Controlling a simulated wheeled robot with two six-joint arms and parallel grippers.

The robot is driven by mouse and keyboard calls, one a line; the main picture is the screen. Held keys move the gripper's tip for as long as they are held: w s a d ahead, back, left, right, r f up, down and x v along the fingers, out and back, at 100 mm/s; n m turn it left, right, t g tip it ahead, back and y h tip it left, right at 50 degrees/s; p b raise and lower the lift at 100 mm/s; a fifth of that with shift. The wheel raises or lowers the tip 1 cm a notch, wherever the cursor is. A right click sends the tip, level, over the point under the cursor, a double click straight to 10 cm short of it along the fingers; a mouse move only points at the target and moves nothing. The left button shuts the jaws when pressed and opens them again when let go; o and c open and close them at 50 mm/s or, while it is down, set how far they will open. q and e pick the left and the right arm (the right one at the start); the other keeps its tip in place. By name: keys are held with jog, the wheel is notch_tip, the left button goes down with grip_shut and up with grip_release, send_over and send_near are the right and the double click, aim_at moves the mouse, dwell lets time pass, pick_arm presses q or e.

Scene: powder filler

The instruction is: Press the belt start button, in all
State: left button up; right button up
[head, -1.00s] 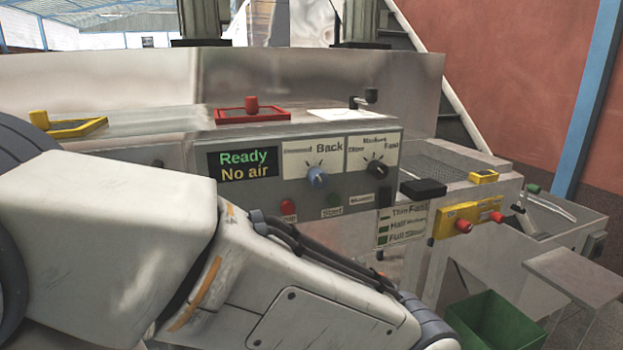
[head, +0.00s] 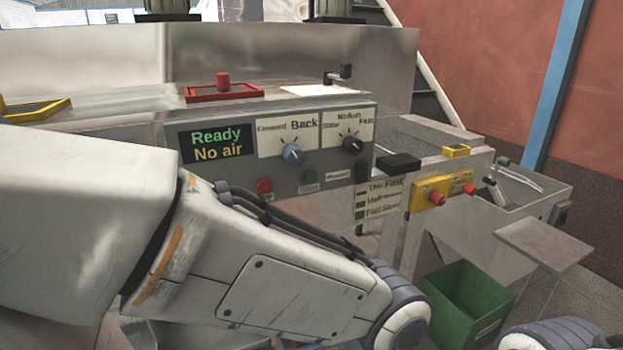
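The grey control panel (head: 340,172) faces me. Its display (head: 217,143) reads "Ready" in green and "No air" in yellow. Below it sit a red button (head: 263,186) and a dark green button (head: 310,176), whose label seems to read "Start". No label that I can read names the belt. My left arm crosses in front of the panel's lower left, and its gripper is out of the picture. Of my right arm only a joint shows at the bottom right edge; its gripper is hidden.
A yellow box (head: 442,191) with red knobs is on the right, near a black block (head: 398,162). A green bin (head: 466,297) stands below on the floor. A red frame (head: 240,92) with a knob and a yellow frame (head: 40,110) lie on the machine top. A small grey table (head: 543,243) is at right.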

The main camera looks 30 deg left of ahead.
pick_arm(q)
grip_shut()
dwell(1.4)
